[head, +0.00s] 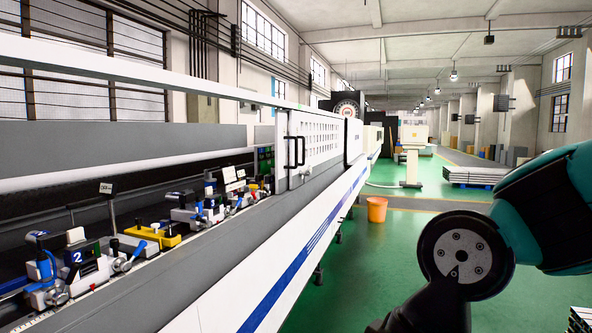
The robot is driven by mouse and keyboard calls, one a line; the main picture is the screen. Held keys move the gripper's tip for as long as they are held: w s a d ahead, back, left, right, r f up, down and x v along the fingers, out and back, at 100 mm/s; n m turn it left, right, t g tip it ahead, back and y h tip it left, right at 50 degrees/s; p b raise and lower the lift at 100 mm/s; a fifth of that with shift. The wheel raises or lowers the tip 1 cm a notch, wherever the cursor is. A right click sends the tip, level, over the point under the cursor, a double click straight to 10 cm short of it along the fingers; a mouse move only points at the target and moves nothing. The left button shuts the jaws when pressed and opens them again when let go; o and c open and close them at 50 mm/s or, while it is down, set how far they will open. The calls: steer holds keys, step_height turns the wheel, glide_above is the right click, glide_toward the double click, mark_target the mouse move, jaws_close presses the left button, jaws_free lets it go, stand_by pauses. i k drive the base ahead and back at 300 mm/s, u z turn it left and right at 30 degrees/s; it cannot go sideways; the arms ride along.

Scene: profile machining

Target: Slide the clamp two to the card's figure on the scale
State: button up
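Clamp two (88,268), marked with a white 2 on a blue plate, sits on the machine's bed at the lower left. It has blue and silver parts and a round silver knob on its right side. A pale scale strip (88,311) with fine marks runs along the bed's edge in front of it; its figures are too small to read. My gripper is not in view; only my arm shows at the right.
A yellow block (153,236) and several more clamps (200,212) lie farther along the bed. A white sliding door (318,140) with black handles closes the machine beyond. An orange bucket (377,209) stands on the green floor (350,265), which is otherwise clear beside the machine.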

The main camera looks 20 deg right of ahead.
mark_target(95, 271)
steer(key=z, duration=0.5)
steer(key=i, duration=1.35)
steer(key=u, duration=0.6)
steer(key=i, duration=0.35)
steer(key=u, duration=2.1)
steer(key=k, duration=1.1)
steer(key=z, duration=0.2)
steer(key=i, duration=0.2)
steer(key=z, duration=0.05)
